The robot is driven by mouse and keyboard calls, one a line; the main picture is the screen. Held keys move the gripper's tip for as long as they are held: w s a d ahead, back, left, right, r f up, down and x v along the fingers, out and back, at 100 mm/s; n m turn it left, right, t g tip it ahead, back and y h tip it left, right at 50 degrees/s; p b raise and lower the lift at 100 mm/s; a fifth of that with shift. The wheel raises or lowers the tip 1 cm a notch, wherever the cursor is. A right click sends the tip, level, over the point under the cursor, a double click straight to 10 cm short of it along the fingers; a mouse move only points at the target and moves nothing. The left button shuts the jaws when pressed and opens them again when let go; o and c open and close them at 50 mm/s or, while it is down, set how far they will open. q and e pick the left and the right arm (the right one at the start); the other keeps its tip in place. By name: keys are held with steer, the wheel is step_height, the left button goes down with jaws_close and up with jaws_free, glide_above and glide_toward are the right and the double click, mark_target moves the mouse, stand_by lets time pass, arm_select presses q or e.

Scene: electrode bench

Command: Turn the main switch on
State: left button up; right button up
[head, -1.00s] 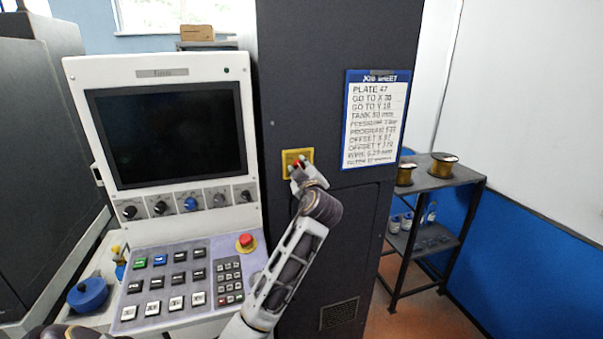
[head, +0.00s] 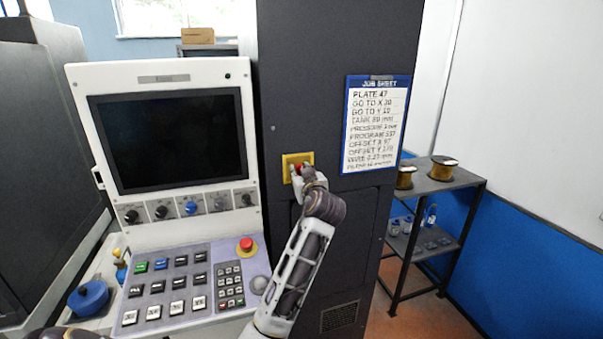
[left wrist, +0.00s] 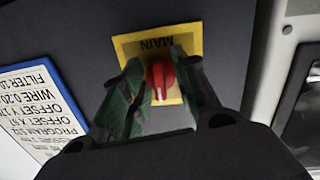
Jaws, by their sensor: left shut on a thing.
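The main switch is a red rotary knob (left wrist: 160,76) on a yellow plate (left wrist: 132,45) marked MAIN, fixed to the dark cabinet. In the head view the yellow plate (head: 287,161) shows, and the red knob (head: 299,168) is partly hidden behind my gripper. My left gripper (left wrist: 162,88) has one finger on each side of the knob and is shut on it; it also shows in the head view (head: 301,176). The knob's pale line runs roughly upright in the wrist view. My right gripper cannot be made out in the head view.
The console (head: 77,105) with a dark screen (head: 170,140), knobs and keys stands left of the switch. A red stop button (head: 246,244) sits on its panel. A job sheet (head: 376,125) hangs right of the switch. A shelf (head: 440,180) with spools stands at the right.

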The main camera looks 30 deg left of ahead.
arm_select(q)
steer(key=shift+f+m+g+y+p, duration=0.1)
steer(key=shift+m+g+y+p, duration=0.15)
steer(key=shift+m, duration=1.6)
steer(key=shift+m+g+y+p, duration=0.1)
steer(key=shift+m+g, duration=0.25)
steer(key=shift+m, duration=1.5)
steer(key=o, duration=1)
steer(key=v, duration=1.2)
